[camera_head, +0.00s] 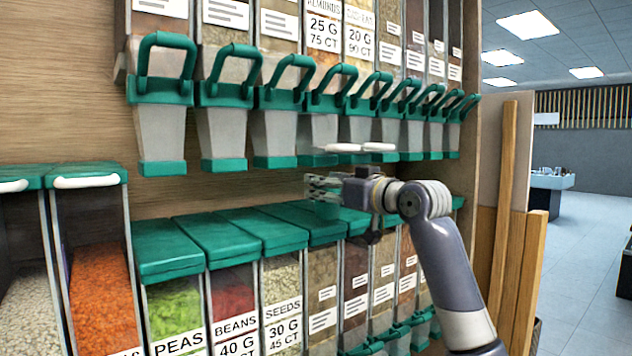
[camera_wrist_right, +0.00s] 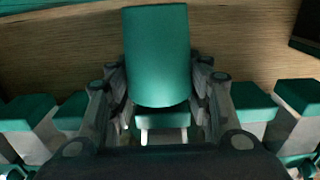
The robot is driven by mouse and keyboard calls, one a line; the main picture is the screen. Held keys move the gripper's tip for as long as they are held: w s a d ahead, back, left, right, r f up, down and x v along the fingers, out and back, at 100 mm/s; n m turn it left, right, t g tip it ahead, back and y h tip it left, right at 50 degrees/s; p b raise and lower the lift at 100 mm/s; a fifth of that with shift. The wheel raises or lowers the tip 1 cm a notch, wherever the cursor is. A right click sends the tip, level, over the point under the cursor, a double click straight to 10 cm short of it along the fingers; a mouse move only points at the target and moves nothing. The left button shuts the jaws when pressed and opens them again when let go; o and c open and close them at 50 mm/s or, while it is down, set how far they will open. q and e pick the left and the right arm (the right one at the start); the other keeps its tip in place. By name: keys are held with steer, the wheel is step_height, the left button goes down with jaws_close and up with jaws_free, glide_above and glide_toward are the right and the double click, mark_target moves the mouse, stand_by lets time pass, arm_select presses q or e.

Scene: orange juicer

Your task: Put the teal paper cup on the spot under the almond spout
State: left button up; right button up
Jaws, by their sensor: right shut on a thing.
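The teal paper cup (camera_wrist_right: 156,55) is between the fingers of my right gripper (camera_wrist_right: 158,100) in the right wrist view. In the head view this gripper (camera_head: 328,188) is shut on the cup (camera_head: 326,209), which is small and partly covered by the fingers. The gripper is above the teal bin lids and below the row of spouts. The almond spout (camera_head: 318,130) hangs under the label reading ALMONDS, up and slightly left of the gripper. The lid surface (camera_head: 309,222) beneath it is partly visible. My left gripper is not in view.
Several other teal-handled dispensers (camera_head: 222,135) hang beside the almond one. Teal-lidded bins (camera_head: 165,255) with peas, beans and seeds stand below. Two white flat rounded things (camera_head: 343,147) show near the spouts. A wooden side panel (camera_head: 507,190) borders the shelf at right.

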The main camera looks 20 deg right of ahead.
steer(key=shift+p+x, duration=0.7)
steer(key=shift+x, duration=0.2)
steer(key=shift+w+a+f+p, duration=0.2)
steer(key=shift+w+p, duration=0.15)
steer(key=shift+w, duration=0.2)
steer(key=shift+w+a+f+p, duration=0.1)
steer(key=shift+w+a+p, duration=0.1)
steer(key=shift+w+p, duration=0.25)
steer(key=shift+a+f, duration=0.1)
steer(key=shift+f, duration=0.4)
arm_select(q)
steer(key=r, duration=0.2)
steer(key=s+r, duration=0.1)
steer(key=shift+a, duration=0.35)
arm_select(e)
steer(key=shift+s+d, duration=0.2)
steer(key=shift+f, duration=0.1)
steer(key=o, duration=0.7)
steer(key=shift+w+a, duration=0.1)
steer(key=shift+w, duration=0.05)
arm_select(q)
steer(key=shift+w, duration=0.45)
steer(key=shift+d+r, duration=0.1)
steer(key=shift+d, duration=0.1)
